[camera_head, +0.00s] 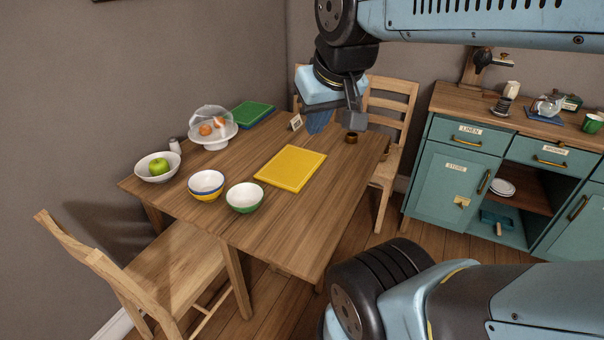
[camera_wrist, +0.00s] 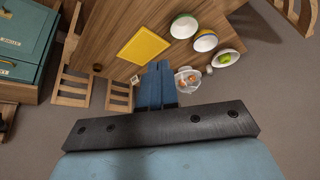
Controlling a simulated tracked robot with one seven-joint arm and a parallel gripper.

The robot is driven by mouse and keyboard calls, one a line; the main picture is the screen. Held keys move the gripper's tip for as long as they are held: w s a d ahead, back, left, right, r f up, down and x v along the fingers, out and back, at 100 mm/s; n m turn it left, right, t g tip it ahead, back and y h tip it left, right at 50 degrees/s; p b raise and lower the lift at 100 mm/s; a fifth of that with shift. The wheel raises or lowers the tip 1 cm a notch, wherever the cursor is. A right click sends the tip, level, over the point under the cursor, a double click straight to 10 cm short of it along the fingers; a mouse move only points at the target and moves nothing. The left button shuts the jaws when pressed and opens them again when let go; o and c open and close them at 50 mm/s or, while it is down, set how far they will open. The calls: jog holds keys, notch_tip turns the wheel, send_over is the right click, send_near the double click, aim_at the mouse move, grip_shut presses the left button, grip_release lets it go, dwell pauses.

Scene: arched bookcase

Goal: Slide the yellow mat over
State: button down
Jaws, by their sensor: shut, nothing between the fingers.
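The yellow mat (camera_head: 291,168) lies flat on the wooden table (camera_head: 291,220), near its middle; it also shows in the wrist view (camera_wrist: 144,46). My gripper (camera_head: 317,130) is above the far part of the table, beyond the mat in the head view, with its blue fingers pointing down. In the wrist view its fingers (camera_wrist: 158,66) are together with nothing between them, apart from the mat. The mat's whole top is in sight and nothing lies on it.
Bowls with yellow (camera_head: 206,185) and green (camera_head: 245,197) bands stand left of the mat, near a bowl (camera_head: 157,167) holding a green apple. Behind are a domed cake stand (camera_head: 214,138), blue and green boards (camera_head: 253,114) and a small card (camera_head: 296,122). A dark cup (camera_head: 351,138) stands right.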

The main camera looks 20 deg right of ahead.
jog(key=shift+w, duration=0.1)
jog(key=w+d+f+m+g+y, duration=0.1)
jog(key=w+d+f+m+y, duration=0.15)
jog(key=w+f+m, duration=0.5)
jog(key=w+d+f+m+g+y, duration=0.15)
jog(key=w+d+f+m, duration=0.25)
jog(key=w+f+m, duration=0.4)
jog(key=m+t+y, duration=0.2)
jog(key=m+t, duration=0.2)
jog(key=m, duration=0.9)
send_near(305, 184)
jog(key=s+d+r, duration=0.3)
jog(key=s+d, duration=0.1)
jog(key=s, duration=0.1)
jog(key=x, duration=0.9)
jog(key=shift+a+f, duration=0.15)
jog(key=shift+f, duration=0.35)
jog(key=shift+w+a, duration=0.7)
jog(key=shift+w, duration=0.2)
jog(key=shift+w+a, duration=0.55)
jog(key=shift+w, duration=0.15)
